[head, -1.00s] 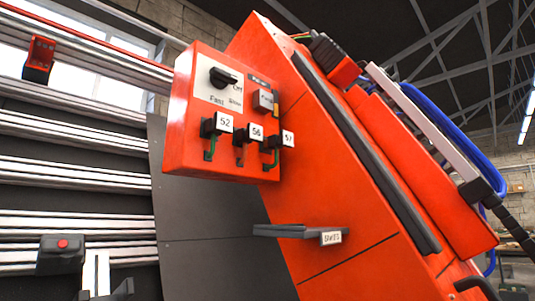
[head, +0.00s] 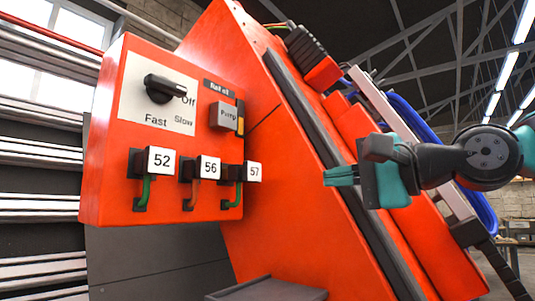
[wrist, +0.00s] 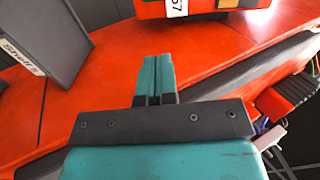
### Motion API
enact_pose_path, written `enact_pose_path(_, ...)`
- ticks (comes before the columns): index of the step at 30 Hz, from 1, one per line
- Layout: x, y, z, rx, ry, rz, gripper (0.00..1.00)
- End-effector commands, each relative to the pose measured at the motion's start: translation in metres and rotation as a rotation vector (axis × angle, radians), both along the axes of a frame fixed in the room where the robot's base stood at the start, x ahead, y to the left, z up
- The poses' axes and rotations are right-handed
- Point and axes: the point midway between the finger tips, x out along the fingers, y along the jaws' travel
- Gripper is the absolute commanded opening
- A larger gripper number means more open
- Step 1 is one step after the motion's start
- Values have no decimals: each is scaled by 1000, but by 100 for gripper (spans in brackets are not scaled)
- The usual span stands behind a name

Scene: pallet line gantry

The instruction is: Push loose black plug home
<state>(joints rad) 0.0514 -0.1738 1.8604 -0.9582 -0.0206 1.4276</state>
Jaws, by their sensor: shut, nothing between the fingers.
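Three black plugs with white number tags sit in a row low on the front of the red control box: plug 52 (head: 137,163), plug 56 (head: 186,168) and plug 57 (head: 229,172). A green, a reddish and a green lead hang below them, in that order. I cannot tell which plug stands out from its socket. My gripper (head: 326,176) is shut and empty, to the right of plug 57 and apart from it, with its teal fingers toward the box. In the wrist view my gripper (wrist: 157,58) is over the red frame, and the 57 tag (wrist: 177,8) shows at the top edge.
The sloping red frame (head: 290,190) lies behind my gripper.

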Motion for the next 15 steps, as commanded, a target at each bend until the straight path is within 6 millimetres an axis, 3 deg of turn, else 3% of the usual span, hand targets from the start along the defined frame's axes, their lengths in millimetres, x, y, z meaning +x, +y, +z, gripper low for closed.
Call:
enact_pose_path(1, 2, -1, 15, 37, 3, 0, 0)
enact_pose_path(3, 4, 0, 22, 65, 9, 3, 0)
enact_pose_path(8, 15, 17, 23, 70, 13, 7, 0)
enact_pose_path(15, 47, 57, 24, 67, 14, 5, 0)
